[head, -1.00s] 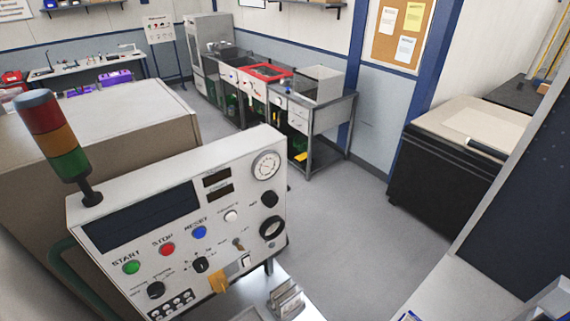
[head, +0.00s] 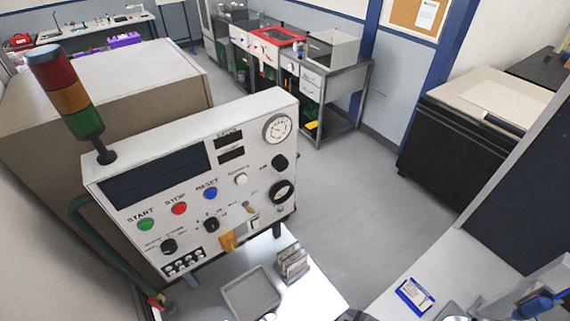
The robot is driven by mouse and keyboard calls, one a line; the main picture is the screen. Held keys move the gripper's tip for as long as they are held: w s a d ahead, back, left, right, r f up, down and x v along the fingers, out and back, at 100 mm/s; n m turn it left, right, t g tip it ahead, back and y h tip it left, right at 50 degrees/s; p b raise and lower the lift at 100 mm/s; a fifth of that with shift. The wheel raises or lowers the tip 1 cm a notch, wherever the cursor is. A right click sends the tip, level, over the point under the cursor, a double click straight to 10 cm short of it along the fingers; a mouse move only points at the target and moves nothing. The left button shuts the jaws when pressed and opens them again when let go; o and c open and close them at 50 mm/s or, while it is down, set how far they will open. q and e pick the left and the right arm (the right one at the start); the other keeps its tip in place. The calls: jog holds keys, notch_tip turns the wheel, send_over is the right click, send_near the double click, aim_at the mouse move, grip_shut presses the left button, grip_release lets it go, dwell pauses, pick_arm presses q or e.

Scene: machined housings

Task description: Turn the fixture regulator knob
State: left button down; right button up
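A white control panel (head: 190,150) stands upright at centre left in the head view. Near its upper right corner is a round dial gauge (head: 278,129). Below the gauge is a black knob (head: 279,162), with a larger black ringed dial (head: 283,192) under it. More black knobs sit lower on the panel, one at the middle (head: 211,224) and one at the lower left (head: 168,246). The small labels are too blurred to read, so I cannot tell for certain which is the fixture regulator knob.
A red, orange and green signal tower (head: 71,100) stands at the panel's left. A grey tray (head: 250,293) and a metal block (head: 292,262) sit on a table below the panel. A blue-edged card (head: 414,297) lies on a right-hand bench. The floor beyond is clear.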

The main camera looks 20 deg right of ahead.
jog(key=w+a+n+t+b, duration=0.1)
jog(key=w+a+n+t, duration=0.1)
jog(key=w+n, duration=0.35)
jog(key=n+t+y+b, duration=0.4)
jog(key=n+t+b, duration=0.9)
jog(key=n, duration=1.3)
send_near(283, 167)
jog(key=w+g, duration=0.1)
jog(key=w, duration=0.1)
jog(key=w+a+r, duration=0.1)
jog(key=w, duration=0.1)
jog(key=w+r+g, duration=0.1)
jog(key=w, duration=0.2)
jog(key=shift+a+r+g+b, duration=0.25)
jog(key=shift+g+b, duration=0.05)
jog(key=shift+w+a+f, duration=0.1)
jog(key=shift+w+a, duration=0.05)
jog(key=shift+w, duration=0.45)
